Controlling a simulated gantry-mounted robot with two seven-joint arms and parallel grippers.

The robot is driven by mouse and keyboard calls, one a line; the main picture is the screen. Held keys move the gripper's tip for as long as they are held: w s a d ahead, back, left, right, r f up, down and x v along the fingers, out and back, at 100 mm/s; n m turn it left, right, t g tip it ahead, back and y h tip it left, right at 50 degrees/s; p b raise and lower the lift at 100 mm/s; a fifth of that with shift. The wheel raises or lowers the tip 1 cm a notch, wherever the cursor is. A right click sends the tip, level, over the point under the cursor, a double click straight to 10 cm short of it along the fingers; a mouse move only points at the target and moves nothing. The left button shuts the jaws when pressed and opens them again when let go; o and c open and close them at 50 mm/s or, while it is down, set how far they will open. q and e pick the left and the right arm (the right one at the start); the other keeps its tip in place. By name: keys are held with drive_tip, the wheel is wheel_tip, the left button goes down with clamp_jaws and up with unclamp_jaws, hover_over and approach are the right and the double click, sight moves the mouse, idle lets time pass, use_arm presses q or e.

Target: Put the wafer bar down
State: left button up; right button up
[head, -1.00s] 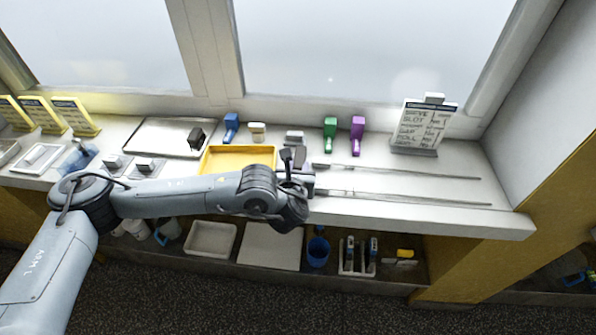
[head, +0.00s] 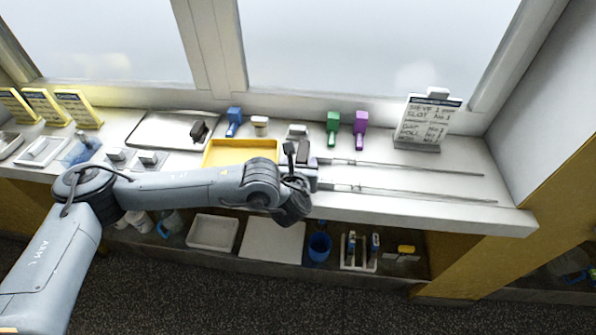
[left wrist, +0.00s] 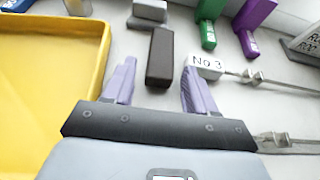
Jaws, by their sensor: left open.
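The wafer bar, a dark brown block (left wrist: 160,57), lies on the pale counter in the left wrist view. It also shows in the head view (head: 302,152), just beyond the wrist. My left gripper (left wrist: 159,70) is open, with a lilac finger on either side of the bar's near end. Gaps show between the bar and both fingers, and most of the bar extends past the fingertips. In the head view, my left gripper (head: 304,172) is partly hidden by its own wrist.
A yellow tray (left wrist: 99,75) stands left of the gripper. A white "No 3" block (left wrist: 206,64) sits at the right finger, by thin metal rods (head: 410,168). A grey-white block (left wrist: 150,11) lies beyond the bar. Green (head: 333,128) and purple (head: 360,128) tools stand farther back.

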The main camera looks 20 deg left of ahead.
use_arm(q)
drive_tip(key=p+v, duration=0.7)
drive_tip(key=v, duration=0.4)
drive_tip(key=shift+r, duration=0.2)
drive_tip(key=s+d+f+n+g+h, duration=0.55)
drive_tip(key=s+d+n, duration=0.45)
drive_tip(key=s+n, duration=0.35)
drive_tip(key=s+a+f+n+g, duration=0.1)
drive_tip(key=s+a+f+n, duration=0.3)
drive_tip(key=n, duration=0.5)
drive_tip(key=shift+s+a+f+g+p, duration=0.15)
drive_tip(key=shift+s+a+g+p, duration=0.2)
drive_tip(key=shift+a, duration=0.1)
drive_tip(key=shift+o, duration=0.5)
drive_tip(key=s+a+f+n+g+y, duration=0.1)
drive_tip(key=s+a+f+n, duration=0.3)
drive_tip(key=s+a+n, duration=0.4)
drive_tip(key=shift+a+f+g, duration=0.35)
drive_tip(key=shift+a+g, duration=0.05)
drive_tip(key=shift+g, duration=0.2)
